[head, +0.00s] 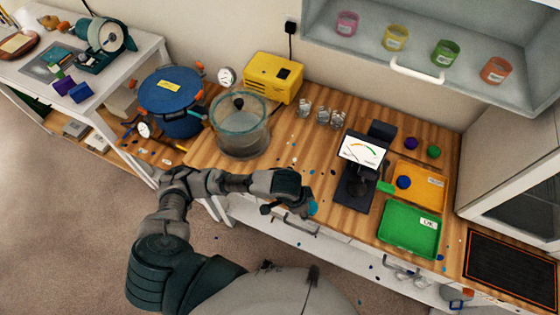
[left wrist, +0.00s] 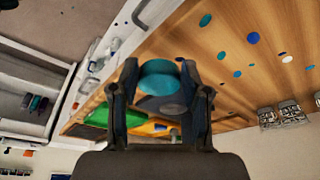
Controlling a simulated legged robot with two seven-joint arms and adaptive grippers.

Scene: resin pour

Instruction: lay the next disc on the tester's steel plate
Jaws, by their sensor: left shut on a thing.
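My left gripper (head: 298,203) is shut on a teal disc (head: 313,208), held over the front edge of the wooden bench. The teal disc also shows between the fingers in the left wrist view (left wrist: 160,77). A blue disc (head: 403,182) lies in the orange tray (head: 428,178). A purple disc (head: 411,143) and a green disc (head: 434,151) lie behind that tray. My right gripper is not in view.
A green tray (head: 410,232) stands in front of the orange one. A clear round chamber (head: 240,130), a blue pot (head: 172,100) and a yellow box (head: 273,78) stand to the left. Small glasses (head: 322,116) stand at the back. Small coloured spots dot the bench between.

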